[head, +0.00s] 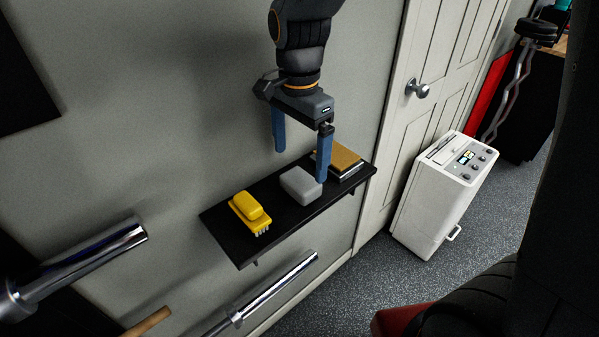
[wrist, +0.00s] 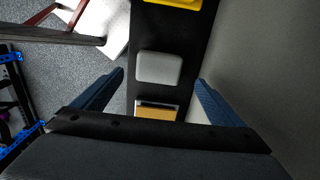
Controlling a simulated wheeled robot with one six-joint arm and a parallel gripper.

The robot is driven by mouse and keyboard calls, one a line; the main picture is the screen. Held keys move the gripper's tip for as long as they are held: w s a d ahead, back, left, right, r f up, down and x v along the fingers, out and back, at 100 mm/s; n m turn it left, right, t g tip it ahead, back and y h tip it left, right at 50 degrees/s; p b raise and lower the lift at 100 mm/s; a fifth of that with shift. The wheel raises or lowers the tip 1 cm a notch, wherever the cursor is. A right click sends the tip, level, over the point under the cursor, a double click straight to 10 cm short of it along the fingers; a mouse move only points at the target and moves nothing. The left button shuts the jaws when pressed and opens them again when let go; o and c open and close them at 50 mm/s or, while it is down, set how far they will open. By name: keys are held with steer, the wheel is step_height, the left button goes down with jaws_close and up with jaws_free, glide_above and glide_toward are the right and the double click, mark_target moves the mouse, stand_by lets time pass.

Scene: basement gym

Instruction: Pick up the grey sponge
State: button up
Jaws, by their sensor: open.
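The grey sponge (head: 301,185) is a rounded block lying on a black wall shelf (head: 227,241), between a yellow brush and a tan-topped item. In the wrist view the sponge (wrist: 159,67) lies beyond the fingertips, near the middle between their lines. My gripper (head: 300,167) is open and empty, with its two blue fingers pointing down above the shelf. In the head view the right fingertip overlaps the sponge's right edge; I cannot tell whether it touches. In the wrist view the open fingers (wrist: 160,77) stand on either side of the shelf's width.
The yellow brush (head: 250,212) lies on the shelf's left part. The tan-topped item (head: 345,158), perhaps a book, lies right of the sponge. The wall is close behind. Chrome bars (head: 270,290) stick out below and left. A white dehumidifier-like unit (head: 440,195) stands by the door.

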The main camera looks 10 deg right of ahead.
mark_target(301, 179)
steer(key=shift+s+d+f+p, duration=0.1)
steer(key=shift+f+p, duration=0.9)
steer(key=shift+f, duration=2.8)
steer(key=c, duration=1.1)
